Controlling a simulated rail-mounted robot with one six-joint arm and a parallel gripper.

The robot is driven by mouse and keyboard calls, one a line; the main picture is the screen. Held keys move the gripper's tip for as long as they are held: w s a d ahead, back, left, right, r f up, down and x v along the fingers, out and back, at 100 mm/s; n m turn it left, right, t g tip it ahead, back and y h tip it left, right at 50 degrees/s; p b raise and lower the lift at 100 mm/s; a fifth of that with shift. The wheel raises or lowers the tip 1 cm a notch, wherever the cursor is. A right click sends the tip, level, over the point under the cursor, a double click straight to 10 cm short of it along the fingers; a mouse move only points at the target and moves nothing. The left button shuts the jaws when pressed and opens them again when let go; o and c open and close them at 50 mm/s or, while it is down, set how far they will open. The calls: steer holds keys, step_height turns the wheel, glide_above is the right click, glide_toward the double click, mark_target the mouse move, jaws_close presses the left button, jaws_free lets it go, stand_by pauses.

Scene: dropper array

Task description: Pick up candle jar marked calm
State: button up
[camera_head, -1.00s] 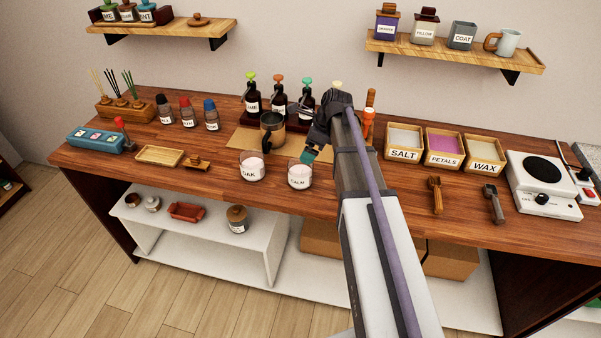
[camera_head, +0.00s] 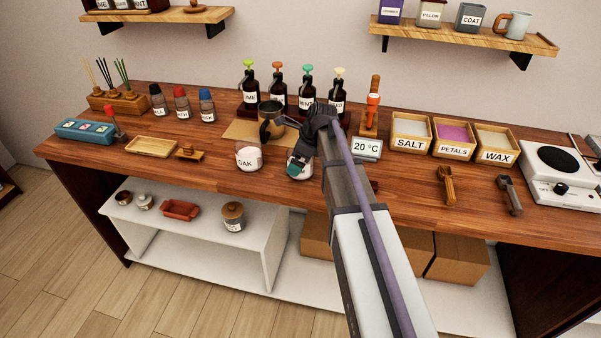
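The candle jar marked CALM (camera_head: 299,176) stands on the wooden counter near its front edge, right of the jar marked OAK (camera_head: 249,158). It is a glass jar with pale wax; its label is mostly hidden now. My gripper (camera_head: 300,161) reaches down over the CALM jar from behind and above, with its dark and teal fingers at the jar's upper part. The fingers overlap the jar, and I cannot tell whether they touch or grip it. The jar appears upright on the counter.
A dark metal jug (camera_head: 271,124) stands on a tan mat behind the jars. Several pump bottles, one being a green-topped bottle (camera_head: 250,92), line the back. A temperature display (camera_head: 367,149) reads 20 °C right of my arm.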

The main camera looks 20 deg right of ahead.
steer(key=shift+r, duration=0.15)
steer(key=c, duration=0.9)
step_height(320, 180, up, 10)
steer(key=p, duration=1)
